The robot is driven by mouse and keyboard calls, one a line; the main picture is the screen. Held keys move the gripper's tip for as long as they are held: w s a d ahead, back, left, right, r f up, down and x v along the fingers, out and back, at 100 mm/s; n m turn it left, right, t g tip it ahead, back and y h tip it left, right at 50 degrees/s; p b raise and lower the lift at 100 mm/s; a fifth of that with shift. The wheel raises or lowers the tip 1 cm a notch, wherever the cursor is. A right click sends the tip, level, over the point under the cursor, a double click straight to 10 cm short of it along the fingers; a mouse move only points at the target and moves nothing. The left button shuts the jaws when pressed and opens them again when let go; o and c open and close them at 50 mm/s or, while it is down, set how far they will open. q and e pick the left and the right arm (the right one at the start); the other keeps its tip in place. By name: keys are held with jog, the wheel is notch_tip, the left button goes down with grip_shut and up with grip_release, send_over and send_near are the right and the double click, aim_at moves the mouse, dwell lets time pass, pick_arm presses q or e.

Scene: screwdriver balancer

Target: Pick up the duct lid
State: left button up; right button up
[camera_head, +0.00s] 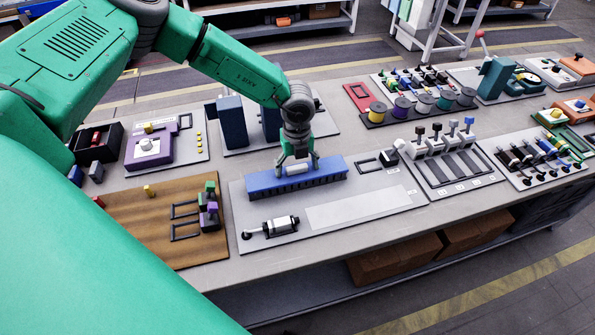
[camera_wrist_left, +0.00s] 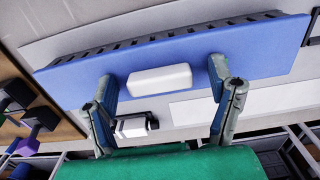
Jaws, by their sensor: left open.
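The duct lid (camera_head: 328,170) is a long blue piece lying on a light grey board in the middle of the bench. In the wrist view its blue top (camera_wrist_left: 230,62) shows a white block (camera_wrist_left: 160,79) at its middle and a row of dark slots along its far edge. My left gripper (camera_head: 297,163) points down over the lid's middle. In the wrist view its two fingers (camera_wrist_left: 162,78) stand apart, one on each side of the white block, with gaps between. I cannot tell whether the fingertips touch the blue top. My right gripper is not in view.
A silver-and-black cylinder tool (camera_head: 271,228) lies in front of the lid on the grey board (camera_head: 365,208). Dark blue blocks (camera_head: 231,122) stand behind it. A wooden board (camera_head: 150,220) is at left, and a rack of grey-white holders (camera_head: 440,145) is at right.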

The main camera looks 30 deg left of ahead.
aim_at(297, 166)
pick_arm(q)
jog(key=c, duration=1.7)
jog(key=shift+o, duration=0.2)
jog(key=shift+r, duration=0.15)
notch_tip(297, 166, up, 10)
jog(key=shift+f+b, duration=0.1)
jog(key=shift+b, duration=0.4)
